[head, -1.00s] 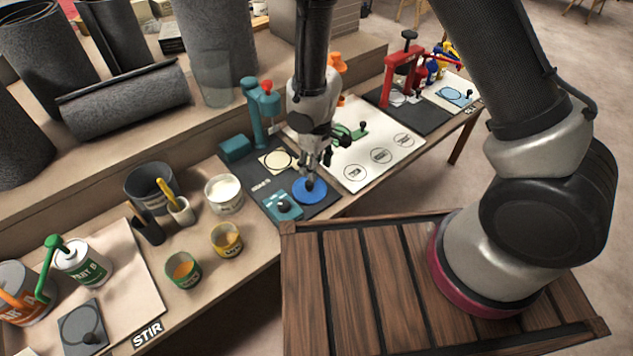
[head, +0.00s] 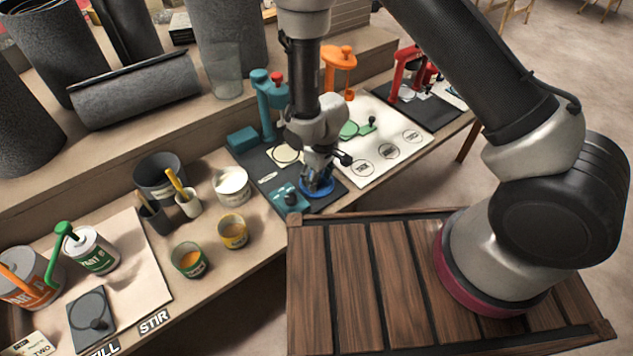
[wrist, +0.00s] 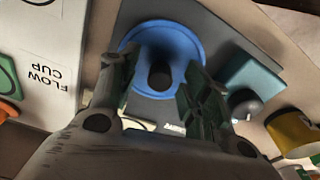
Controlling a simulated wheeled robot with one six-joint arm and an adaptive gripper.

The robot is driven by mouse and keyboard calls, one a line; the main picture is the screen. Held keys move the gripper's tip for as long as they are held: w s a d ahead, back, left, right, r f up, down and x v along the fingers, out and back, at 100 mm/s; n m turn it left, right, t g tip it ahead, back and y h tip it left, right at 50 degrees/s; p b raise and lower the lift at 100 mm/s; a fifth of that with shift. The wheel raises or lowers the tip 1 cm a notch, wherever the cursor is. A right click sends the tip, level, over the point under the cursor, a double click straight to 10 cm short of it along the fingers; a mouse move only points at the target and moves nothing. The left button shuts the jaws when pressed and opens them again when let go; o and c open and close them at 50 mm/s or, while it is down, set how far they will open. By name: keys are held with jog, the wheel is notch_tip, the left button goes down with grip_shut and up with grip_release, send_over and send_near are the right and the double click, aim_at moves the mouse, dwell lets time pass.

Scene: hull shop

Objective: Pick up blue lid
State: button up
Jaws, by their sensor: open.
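The blue lid (head: 318,191) is a round disc lying on the dark mat (head: 262,160) near the front edge of the bench. In the wrist view the blue lid (wrist: 195,47) shows a dark round knob (wrist: 160,75) at its middle. My gripper (head: 316,184) is right over the lid, pointing down, and hides part of it in the head view. In the wrist view my gripper (wrist: 158,88) is open, with one finger on each side of the knob. I cannot tell whether the fingers touch the knob.
A teal block with a dark knob (head: 288,198) sits just left of the lid. A teal stand (head: 266,104) rises behind it. A yellow cup (head: 233,233) and a white-filled tub (head: 231,186) stand further left. A white board with printed circles (head: 374,150) lies to the right.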

jog(key=c, duration=0.9)
